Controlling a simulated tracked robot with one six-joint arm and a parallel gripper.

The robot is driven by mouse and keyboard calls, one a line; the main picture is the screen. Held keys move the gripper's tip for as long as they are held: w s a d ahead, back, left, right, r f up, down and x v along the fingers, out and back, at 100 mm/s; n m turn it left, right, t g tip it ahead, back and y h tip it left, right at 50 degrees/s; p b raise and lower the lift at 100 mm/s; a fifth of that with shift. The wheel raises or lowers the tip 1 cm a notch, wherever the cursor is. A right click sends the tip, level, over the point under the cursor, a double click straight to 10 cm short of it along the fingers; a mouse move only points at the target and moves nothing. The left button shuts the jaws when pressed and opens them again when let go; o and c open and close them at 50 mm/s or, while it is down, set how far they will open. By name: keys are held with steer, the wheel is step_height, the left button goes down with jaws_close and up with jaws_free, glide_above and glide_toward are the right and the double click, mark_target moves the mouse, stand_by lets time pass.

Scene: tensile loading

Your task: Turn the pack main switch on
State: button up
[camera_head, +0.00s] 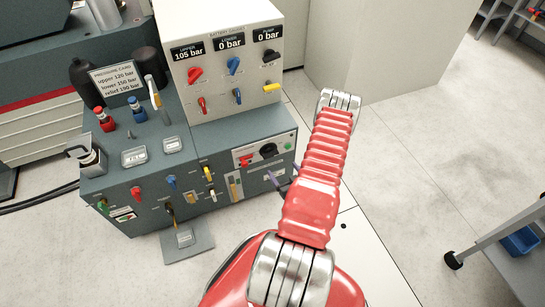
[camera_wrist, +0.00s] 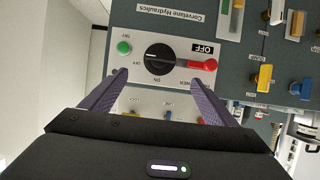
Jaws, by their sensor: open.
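The pack main switch looks to be the black round knob (camera_wrist: 159,58) on a white plate in the wrist view. The plate is seen upside down, with a black OFF label (camera_wrist: 203,48), a red lever (camera_wrist: 200,65) and ON lettering below the knob. In the head view the knob (camera_head: 268,150) is on the right of the teal bench front. My gripper (camera_wrist: 160,80) is open and empty, its purple fingers either side of the knob's picture position and apart from it. In the head view my gripper (camera_head: 282,178) is partly hidden by my red arm.
A green button (camera_wrist: 124,47) sits beside the knob. Several coloured valve handles, such as a yellow one (camera_wrist: 262,77), stick out of the teal front. A white gauge panel (camera_head: 235,55) rises above the bench. Open floor (camera_head: 410,150) lies to the right.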

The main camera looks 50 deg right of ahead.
mark_target(271, 155)
steer(key=x, duration=1.4)
steer(key=shift+a, duration=0.15)
steer(key=c, duration=1.1)
